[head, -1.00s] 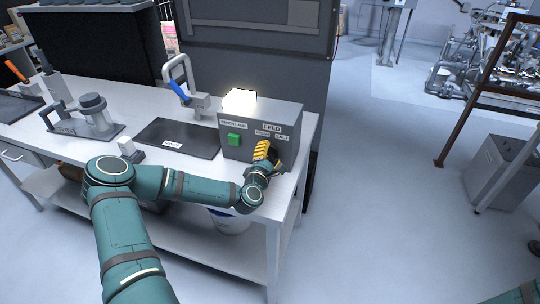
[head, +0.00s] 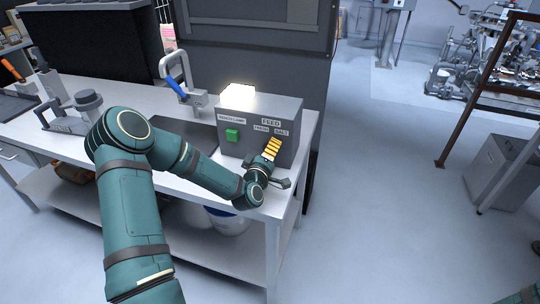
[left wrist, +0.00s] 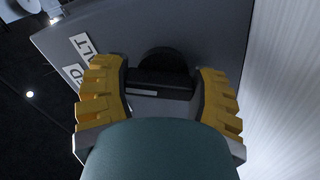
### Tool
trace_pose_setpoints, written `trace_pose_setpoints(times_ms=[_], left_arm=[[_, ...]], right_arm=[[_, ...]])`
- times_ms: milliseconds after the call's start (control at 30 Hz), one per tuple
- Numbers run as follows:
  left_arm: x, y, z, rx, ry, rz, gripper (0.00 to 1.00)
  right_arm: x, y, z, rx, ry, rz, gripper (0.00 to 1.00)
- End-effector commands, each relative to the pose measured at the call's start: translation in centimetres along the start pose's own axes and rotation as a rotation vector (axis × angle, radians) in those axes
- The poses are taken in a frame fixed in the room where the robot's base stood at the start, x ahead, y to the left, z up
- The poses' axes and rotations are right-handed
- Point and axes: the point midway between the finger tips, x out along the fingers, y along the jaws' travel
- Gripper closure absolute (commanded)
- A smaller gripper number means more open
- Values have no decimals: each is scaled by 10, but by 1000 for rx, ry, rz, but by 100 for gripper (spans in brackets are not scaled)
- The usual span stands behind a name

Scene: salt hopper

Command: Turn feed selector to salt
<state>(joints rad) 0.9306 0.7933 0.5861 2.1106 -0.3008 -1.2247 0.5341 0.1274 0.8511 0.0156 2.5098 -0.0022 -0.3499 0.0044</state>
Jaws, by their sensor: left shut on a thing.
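The grey feed box (head: 290,145) stands at the right end of the bench, with a FEED label above FRESH and SALT labels (head: 282,132). My left gripper (head: 271,149), with yellow fingers, is at the front of the box below these labels, leaning toward the SALT side. In the left wrist view, the black selector knob (left wrist: 162,75) sits between the two yellow fingers of the gripper (left wrist: 165,95), which is shut on it. A pale mark shows on the knob's bar. In the head view the gripper hides the knob. My right gripper is out of view.
A green button (head: 232,135) under a BENCH LAMP label is left of the selector, and a lit lamp (head: 238,96) tops the box. A dark mat (head: 190,135) and a blue-handled stand (head: 178,85) are to the left. Open floor lies right of the bench.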

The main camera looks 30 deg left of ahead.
Motion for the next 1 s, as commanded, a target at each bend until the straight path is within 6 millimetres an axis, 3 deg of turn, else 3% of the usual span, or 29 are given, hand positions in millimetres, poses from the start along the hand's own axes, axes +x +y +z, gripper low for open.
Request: trace_pose_setpoints(times_ms=[400,967,1000], left_arm=[[-1,-3,1,195,-2,-4,73],[-1,-3,1,226,-2,-5,73],[-1,-3,1,225,-2,-5,28]], right_arm=[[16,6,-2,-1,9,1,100],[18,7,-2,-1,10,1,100],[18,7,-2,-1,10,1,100]])
